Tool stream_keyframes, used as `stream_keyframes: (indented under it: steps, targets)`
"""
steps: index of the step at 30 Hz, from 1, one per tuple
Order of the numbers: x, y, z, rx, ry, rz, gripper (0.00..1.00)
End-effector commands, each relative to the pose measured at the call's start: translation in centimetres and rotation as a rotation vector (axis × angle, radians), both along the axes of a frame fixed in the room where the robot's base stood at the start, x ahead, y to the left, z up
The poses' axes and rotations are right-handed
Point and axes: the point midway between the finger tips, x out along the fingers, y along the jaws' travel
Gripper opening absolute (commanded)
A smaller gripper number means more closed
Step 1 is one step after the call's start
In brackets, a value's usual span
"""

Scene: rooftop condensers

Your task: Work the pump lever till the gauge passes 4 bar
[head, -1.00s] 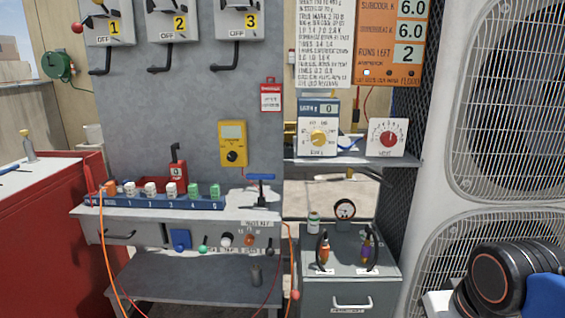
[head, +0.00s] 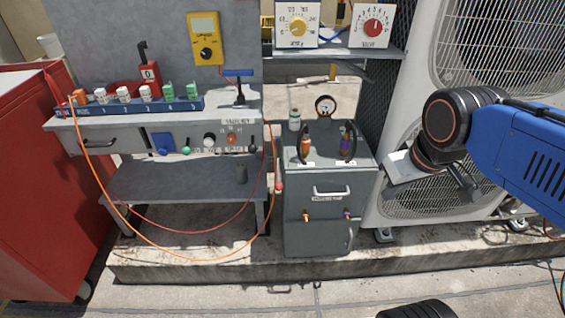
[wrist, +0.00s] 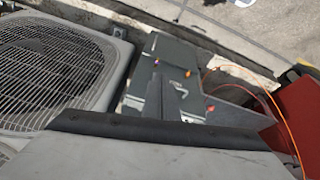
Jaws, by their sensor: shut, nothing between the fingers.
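A small round gauge (head: 325,105) with a white face and dark rim stands at the back of a grey cabinet (head: 318,270); its reading is too small to tell. My gripper (head: 468,186) is shut and empty, right of the cabinet and in front of the condenser. It also shows in the wrist view (wrist: 171,106), apart from the cabinet.
A bench (head: 225,118) with a blue T-handle (head: 238,73) and blue rack (head: 130,105) stands left of the cabinet. Orange and red hoses loop below it. A red cabinet (head: 40,190) is far left, a white condenser (head: 405,110) at right. The pavement in front is mostly clear.

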Motion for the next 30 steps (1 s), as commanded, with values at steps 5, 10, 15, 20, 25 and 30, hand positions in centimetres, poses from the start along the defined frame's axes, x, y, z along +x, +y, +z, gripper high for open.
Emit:
stream_keyframes:
  steps: [5,10,15,20,25,30]
  targets:
    - [2.8,2.1,1.6,-0.053,0.055,0.163,0.0]
    - [5.3,4.3,2.8,-0.103,0.102,0.315,0.0]
    - [7.8,7.0,3.6,-0.153,0.15,0.468,0.0]
    - [10.0,9.8,4.3,-0.201,0.192,0.609,0.0]
    - [12.1,13.2,4.6,-0.25,0.236,0.761,0.0]
    - [14.0,17.1,4.7,-0.301,0.28,0.913,0.0]
